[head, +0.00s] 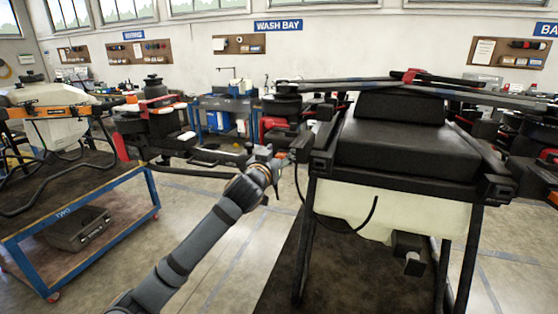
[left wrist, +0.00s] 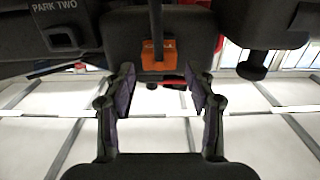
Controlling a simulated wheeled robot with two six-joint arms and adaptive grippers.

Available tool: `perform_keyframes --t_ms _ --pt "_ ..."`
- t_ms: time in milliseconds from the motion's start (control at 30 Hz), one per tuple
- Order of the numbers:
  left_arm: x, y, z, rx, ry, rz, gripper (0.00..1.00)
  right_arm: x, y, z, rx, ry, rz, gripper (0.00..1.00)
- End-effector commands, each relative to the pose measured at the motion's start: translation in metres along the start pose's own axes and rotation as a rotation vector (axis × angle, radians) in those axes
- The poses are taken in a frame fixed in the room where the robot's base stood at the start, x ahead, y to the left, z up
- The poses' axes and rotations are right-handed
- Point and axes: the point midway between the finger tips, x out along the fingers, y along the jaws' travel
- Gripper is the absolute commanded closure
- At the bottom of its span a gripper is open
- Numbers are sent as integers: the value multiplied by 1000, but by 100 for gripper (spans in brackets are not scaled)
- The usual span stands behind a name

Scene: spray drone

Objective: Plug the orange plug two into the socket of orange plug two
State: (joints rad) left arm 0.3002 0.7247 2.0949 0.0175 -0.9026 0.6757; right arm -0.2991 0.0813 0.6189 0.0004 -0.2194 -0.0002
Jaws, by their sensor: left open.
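My left gripper (head: 276,166) is at the left side of the large black drone (head: 400,140) in the head view. In the left wrist view the left gripper (left wrist: 160,84) is open and empty, its two fingers apart. An orange plug (left wrist: 158,56) with a dark lead above it sits just beyond the fingertips, roughly centred between them, against a dark block. I cannot tell whether it is seated there. A black part marked PARK TWO (left wrist: 62,38), with a small opening, is at the upper left. I cannot make out the matching socket. The right gripper is not in view.
A black cable (head: 335,228) loops below the drone's left side, close to my left arm. The drone's black legs (head: 305,240) stand on a dark mat. A blue cart (head: 150,190) with another drone is at the left. The floor between is clear.

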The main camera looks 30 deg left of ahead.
Motion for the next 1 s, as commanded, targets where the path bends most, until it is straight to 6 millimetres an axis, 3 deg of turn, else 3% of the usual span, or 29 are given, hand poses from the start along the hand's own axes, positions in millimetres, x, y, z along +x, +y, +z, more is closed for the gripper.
perform_keyframes --t_ms 33,200,367,1000 --pt "0 0 -15 -2 7 0 45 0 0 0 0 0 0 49" --pt "0 0 -51 -3 4 0 45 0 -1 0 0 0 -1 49" --pt "0 0 -72 -3 2 0 45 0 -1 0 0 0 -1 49" --pt "0 0 -77 0 -1 0 45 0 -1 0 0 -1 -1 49"
